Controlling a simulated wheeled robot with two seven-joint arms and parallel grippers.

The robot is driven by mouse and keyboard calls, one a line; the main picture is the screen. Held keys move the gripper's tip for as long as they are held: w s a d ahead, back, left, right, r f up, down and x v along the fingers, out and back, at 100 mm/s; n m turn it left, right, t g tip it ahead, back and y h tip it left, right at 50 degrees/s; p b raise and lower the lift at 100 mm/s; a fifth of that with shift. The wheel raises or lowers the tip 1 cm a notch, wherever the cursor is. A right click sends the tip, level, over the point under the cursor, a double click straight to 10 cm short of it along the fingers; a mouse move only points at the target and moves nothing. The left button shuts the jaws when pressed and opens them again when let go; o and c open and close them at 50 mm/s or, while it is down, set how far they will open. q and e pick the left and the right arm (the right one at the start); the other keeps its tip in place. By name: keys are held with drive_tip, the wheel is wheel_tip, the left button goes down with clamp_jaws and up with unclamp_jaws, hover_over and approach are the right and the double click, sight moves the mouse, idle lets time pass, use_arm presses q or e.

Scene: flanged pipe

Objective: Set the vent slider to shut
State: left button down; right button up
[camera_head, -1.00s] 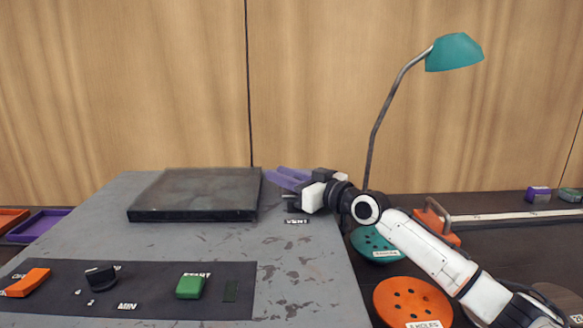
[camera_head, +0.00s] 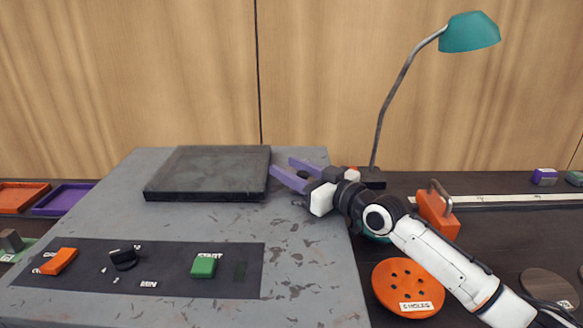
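The vent slider cannot be made out now; the right part of the grey machine top (camera_head: 315,255), where the VENT label showed earlier, is partly covered by my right gripper. My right gripper (camera_head: 281,166) has two purple fingers spread apart with nothing seen between them. It reaches in from the right over the machine's far right part, with its fingertips beside the right edge of the dark raised plate (camera_head: 207,172). Whether it touches the slider cannot be told. My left gripper is not in view.
The front panel (camera_head: 175,285) carries an orange switch (camera_head: 59,261), a black knob (camera_head: 123,259) and a green START button (camera_head: 204,266). An orange disc (camera_head: 408,275), an orange handled block (camera_head: 436,208) and a teal lamp (camera_head: 468,32) are to the right. Purple and orange trays (camera_head: 63,200) lie left.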

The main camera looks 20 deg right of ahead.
sight(306, 177)
drive_tip(key=v, duration=0.8)
drive_tip(key=shift+s+d+f, duration=0.1)
drive_tip(key=shift+s+d, duration=0.1)
drive_tip(key=shift+s, duration=0.1)
drive_tip(key=shift+b+v, duration=0.3)
drive_tip(key=shift+v, duration=0.5)
